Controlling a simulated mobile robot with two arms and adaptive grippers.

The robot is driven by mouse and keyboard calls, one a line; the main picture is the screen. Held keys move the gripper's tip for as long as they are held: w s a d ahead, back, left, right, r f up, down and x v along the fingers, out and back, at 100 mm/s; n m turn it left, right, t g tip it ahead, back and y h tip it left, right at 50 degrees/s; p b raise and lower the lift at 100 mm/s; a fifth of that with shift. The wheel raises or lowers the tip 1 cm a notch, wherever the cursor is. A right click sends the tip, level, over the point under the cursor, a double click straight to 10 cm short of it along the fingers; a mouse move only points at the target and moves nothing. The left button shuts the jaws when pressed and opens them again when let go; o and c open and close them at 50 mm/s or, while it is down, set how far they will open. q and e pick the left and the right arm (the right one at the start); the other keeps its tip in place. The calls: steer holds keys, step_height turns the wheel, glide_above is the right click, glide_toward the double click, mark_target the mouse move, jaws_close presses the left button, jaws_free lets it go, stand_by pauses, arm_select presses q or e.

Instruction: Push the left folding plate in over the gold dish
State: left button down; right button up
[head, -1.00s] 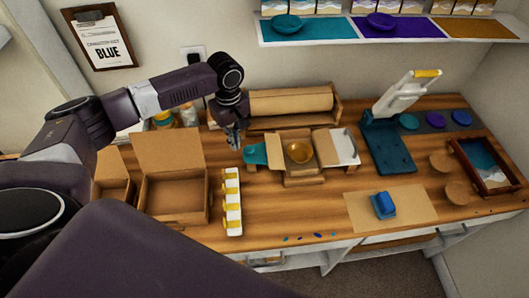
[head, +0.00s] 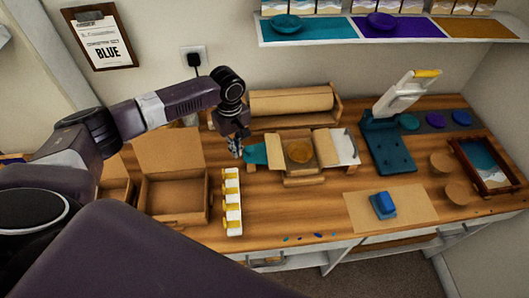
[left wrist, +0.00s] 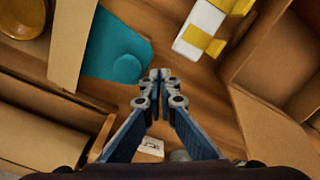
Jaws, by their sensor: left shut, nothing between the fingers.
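The left folding plate (head: 255,154) is a teal piece at the left side of the wrapping stand, partly under a brown paper flap (head: 280,144). In the left wrist view the teal plate (left wrist: 118,52) has a round raised spot near its outer end. The gold dish (head: 299,152) lies uncovered at the middle of the brown paper; part of it shows in the left wrist view (left wrist: 24,15). My left gripper (head: 237,153) is shut and empty, close beside the plate's outer end. Whether it touches the plate cannot be told. My right gripper is not in view.
A white-and-yellow strip (head: 232,200) and an open cardboard box (head: 173,205) stand left of the stand. A paper roll (head: 290,102) is behind it. A white plate (head: 344,146) is at its right.

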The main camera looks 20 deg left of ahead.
mark_target(262, 153)
arm_select(q)
steer(key=shift+w+d+p, duration=0.2)
steer(key=shift+w+d, duration=0.2)
steer(key=shift+d, duration=0.25)
steer(key=shift+w+d+p, duration=0.15)
steer(key=shift+w+d, duration=0.2)
steer(key=shift+d, duration=0.3)
steer(key=shift+w+d, duration=0.45)
steer(key=shift+d, duration=0.3)
steer(key=shift+w+d, duration=0.5)
steer(key=shift+d, duration=0.25)
steer(key=shift+w+d, duration=0.45)
steer(key=shift+d, duration=0.3)
steer(key=shift+s+a+r+p, duration=0.15)
steer(key=shift+s+a+p, duration=0.1)
steer(key=shift+a+p, duration=0.35)
steer(key=s+a+p, duration=0.1)
steer(key=a+p, duration=0.1)
steer(key=s+a+p, duration=0.1)
steer(key=a, duration=0.1)
steer(key=shift+s+p, duration=0.4)
steer(key=shift+s+a+p, duration=0.4)
steer(key=shift+a, duration=0.3)
steer(key=shift+s+a+p, duration=0.35)
steer(key=shift+a+p, duration=0.05)
steer(key=shift+a, duration=0.25)
step_height(262, 153, up, 10)
steer(key=p, duration=0.2)
